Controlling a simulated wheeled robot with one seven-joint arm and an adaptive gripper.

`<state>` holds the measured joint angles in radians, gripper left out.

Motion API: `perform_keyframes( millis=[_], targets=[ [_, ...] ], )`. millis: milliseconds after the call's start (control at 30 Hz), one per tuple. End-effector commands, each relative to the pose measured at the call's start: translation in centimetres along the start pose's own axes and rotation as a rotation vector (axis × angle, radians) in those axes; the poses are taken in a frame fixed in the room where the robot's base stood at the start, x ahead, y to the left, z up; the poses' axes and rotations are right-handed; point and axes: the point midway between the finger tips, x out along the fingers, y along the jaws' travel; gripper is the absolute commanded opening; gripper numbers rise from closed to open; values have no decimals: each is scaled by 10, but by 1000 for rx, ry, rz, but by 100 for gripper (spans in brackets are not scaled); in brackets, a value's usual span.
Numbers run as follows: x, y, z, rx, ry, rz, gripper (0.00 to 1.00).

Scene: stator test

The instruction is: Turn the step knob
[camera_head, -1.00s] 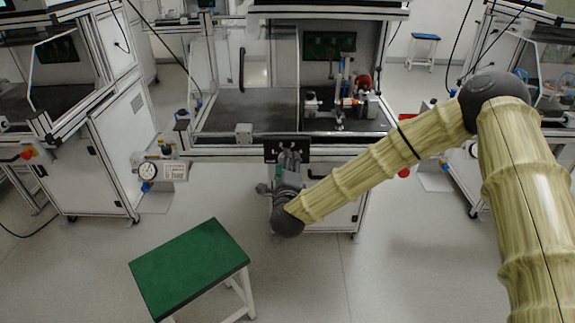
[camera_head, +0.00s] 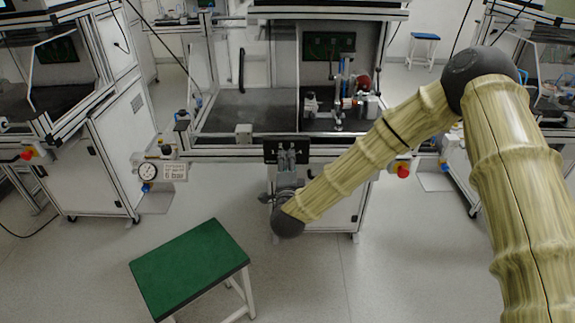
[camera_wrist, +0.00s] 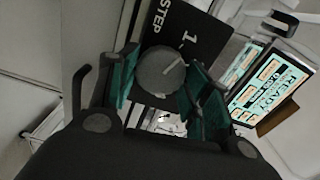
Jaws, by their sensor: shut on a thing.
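The step knob (camera_wrist: 158,68) is a round grey dial with a pale pointer line, on a black panel (camera_wrist: 207,40) lettered "STEP" and "1". In the wrist view the pointer slants toward the upper right. My gripper (camera_wrist: 165,82) has its green finger pads on both sides of the knob and is shut on it. In the head view my gripper (camera_head: 287,153) is at the black panel (camera_head: 270,146) on the bench's front edge. My fingers hide the knob there.
A lit screen (camera_wrist: 270,85) reading "READY" is close to the right in the wrist view. A green-topped stool (camera_head: 190,265) stands at the lower left. A pressure gauge (camera_head: 148,172) is left of the panel, and a red button (camera_head: 402,171) is to the right.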

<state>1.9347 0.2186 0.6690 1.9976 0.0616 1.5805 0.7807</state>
Motion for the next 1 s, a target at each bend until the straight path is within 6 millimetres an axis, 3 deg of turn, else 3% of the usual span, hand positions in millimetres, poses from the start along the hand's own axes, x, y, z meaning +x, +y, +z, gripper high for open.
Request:
perform_keyframes(
  millis=[267,300,400,767,1000],
  targets=[
    [-1,2,0,-1,-1,3,25],
    [-1,2,0,-1,-1,3,54],
    [-1,2,0,-1,-1,3,71],
    [-2,1,0,0,-1,1,71],
    [-28,1,1,1,-2,3,71]
  ],
)
